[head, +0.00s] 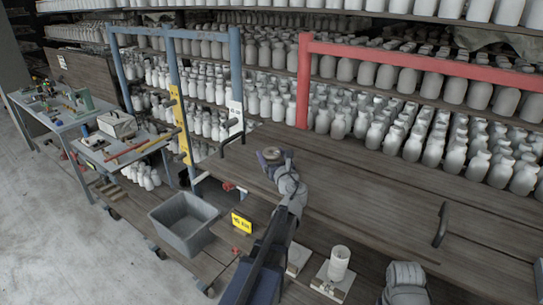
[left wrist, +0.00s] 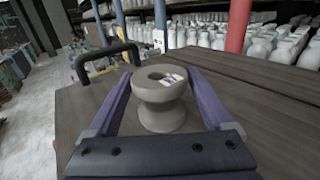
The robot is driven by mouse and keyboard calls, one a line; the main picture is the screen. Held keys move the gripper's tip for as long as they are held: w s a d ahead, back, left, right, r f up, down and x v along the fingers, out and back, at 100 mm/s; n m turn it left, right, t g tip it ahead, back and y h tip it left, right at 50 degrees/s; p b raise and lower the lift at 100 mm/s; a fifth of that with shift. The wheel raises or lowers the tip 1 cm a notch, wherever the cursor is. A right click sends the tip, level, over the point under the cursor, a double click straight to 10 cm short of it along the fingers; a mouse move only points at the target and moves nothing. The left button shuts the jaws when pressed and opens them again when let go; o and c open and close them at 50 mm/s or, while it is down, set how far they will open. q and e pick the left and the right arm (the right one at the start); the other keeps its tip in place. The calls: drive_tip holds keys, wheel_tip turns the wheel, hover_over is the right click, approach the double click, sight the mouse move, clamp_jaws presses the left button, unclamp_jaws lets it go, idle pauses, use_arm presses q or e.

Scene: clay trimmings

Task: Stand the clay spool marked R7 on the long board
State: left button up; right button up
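A grey-beige clay spool (head: 274,154) is upright at my left gripper (head: 270,158). In the left wrist view the spool (left wrist: 160,108) sits between the two purple fingers, which meet its upper rim on both sides. A small label lies on its top; its marking is too small to read. The spool is over the long board (head: 350,208), a brown wooden board with a dark handle near each end. I cannot tell whether the spool's base touches the wood. My right forearm shows at the bottom right of the head view; its fingers are out of view.
A pale cylinder (head: 339,261) stands on a small plate in front of the board. A grey bin (head: 183,225) and a yellow sign (head: 241,222) are at left. Red (head: 304,85) and blue posts and shelves of pale bottles stand behind. The board's right part is clear.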

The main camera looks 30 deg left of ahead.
use_arm(q)
drive_tip(key=shift+o, duration=0.9)
drive_tip(key=shift+r, duration=0.25)
drive_tip(key=v, duration=1.2)
drive_tip(key=shift+f, duration=0.1)
